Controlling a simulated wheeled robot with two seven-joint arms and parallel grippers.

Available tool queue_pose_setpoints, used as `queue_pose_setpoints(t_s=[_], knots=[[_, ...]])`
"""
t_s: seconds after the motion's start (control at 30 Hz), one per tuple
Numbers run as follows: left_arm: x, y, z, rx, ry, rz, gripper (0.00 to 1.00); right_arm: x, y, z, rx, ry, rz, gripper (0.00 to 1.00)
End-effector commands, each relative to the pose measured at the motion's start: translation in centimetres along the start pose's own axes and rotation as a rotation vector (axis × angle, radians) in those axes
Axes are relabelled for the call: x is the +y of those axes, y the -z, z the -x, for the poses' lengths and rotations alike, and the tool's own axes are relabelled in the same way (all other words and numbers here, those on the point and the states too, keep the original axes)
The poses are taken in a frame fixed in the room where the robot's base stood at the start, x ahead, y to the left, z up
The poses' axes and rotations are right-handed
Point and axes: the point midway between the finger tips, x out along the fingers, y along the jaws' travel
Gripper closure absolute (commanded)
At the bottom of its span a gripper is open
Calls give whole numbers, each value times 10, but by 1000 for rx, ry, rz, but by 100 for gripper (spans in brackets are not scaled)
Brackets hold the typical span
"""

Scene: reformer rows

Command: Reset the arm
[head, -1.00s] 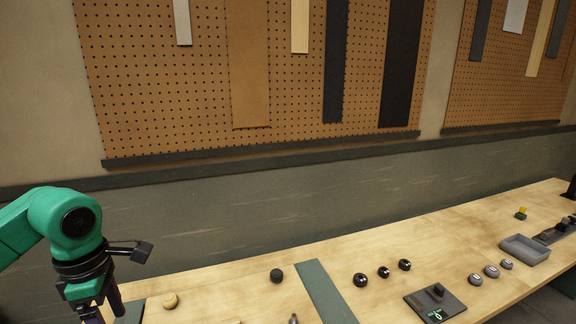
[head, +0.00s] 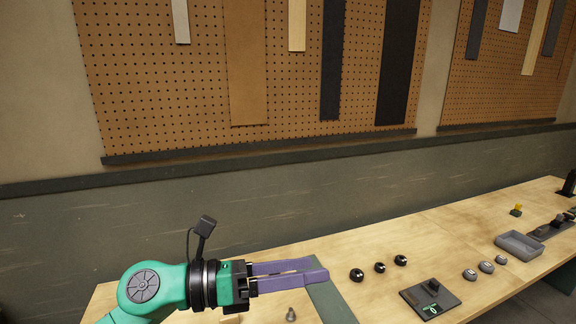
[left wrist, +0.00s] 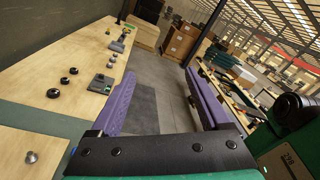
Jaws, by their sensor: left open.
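My left arm is green with a black wrist. Its gripper (head: 322,272) has two purple fingers and points right, above the left part of the wooden bench, over the dark green strip (head: 330,300). In the left wrist view the gripper (left wrist: 165,100) shows its purple fingers wide apart with nothing between them, only grey floor beyond. My right gripper is not in either view.
The bench (head: 400,250) runs to the right along the wall. On it are three black knobs (head: 380,267), a dark plate with a lever (head: 430,298), three grey buttons (head: 486,267), a grey tray (head: 519,245) and a small metal knob (head: 291,314). A pegboard (head: 180,90) hangs above.

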Motion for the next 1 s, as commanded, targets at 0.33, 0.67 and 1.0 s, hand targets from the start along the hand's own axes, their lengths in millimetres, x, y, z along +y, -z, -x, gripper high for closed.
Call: queue_pose_setpoints(t_s=[0.33,0.67,1.0], knots=[[164,-2,150,-1308,-253,1482,20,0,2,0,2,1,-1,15],[180,232,236,-1805,-853,2283,20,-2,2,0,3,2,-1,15],[178,396,248,1595,1048,-2109,20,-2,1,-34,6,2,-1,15]])
